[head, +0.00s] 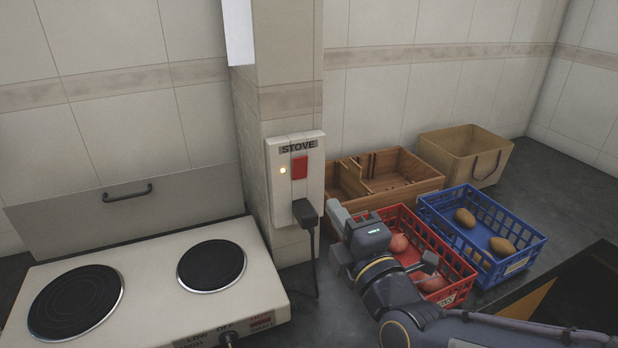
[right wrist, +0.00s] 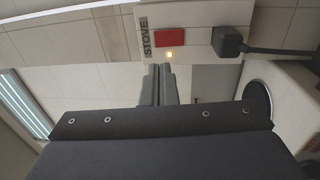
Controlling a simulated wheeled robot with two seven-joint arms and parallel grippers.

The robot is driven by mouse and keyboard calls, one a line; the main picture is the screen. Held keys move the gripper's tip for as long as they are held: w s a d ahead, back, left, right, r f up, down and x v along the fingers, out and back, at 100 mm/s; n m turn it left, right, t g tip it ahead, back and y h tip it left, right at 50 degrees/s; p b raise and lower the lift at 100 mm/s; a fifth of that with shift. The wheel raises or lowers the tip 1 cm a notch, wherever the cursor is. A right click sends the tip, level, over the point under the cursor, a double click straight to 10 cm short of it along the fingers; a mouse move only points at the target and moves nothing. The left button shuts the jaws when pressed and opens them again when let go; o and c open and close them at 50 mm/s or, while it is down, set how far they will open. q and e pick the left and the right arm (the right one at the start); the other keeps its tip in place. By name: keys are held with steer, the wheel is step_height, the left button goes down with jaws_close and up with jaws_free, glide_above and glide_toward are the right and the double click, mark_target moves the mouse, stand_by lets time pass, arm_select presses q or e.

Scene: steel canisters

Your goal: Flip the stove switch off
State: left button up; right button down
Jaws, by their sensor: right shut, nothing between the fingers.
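The stove switch is a red rocker (head: 299,168) on a white wall plate (head: 283,196) labelled STOVE, with a lit amber lamp (head: 282,171) beside it. A black plug (head: 305,213) sits in the plate below the rocker. In the right wrist view the rocker (right wrist: 169,38) and the lit lamp (right wrist: 169,54) show ahead of the fingertips. My right gripper (head: 335,232) is shut and empty, to the lower right of the plate and apart from the switch. Its two fingers (right wrist: 158,70) lie together in the right wrist view. My left gripper is not in view.
A white stove (head: 150,290) with two black hotplates stands at left. A red crate (head: 455,270) with onions, a blue crate (head: 515,250) with potatoes, a wooden box (head: 390,185) and a tan bin (head: 470,150) stand at right. The plug's cord hangs below the plate.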

arm_select(q)
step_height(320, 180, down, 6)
steer(key=b, duration=0.4)
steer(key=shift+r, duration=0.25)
arm_select(e)
glide_toward(303, 162)
arm_select(q)
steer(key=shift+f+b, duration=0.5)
steer(key=shift+b, duration=0.15)
arm_select(e)
steer(key=x, duration=0.7)
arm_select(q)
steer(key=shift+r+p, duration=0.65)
arm_select(e)
steer(key=shift+r, duration=0.35)
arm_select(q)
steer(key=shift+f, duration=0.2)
arm_select(e)
steer(key=shift+f+g, duration=0.25)
steer(key=shift+g, duration=0.05)
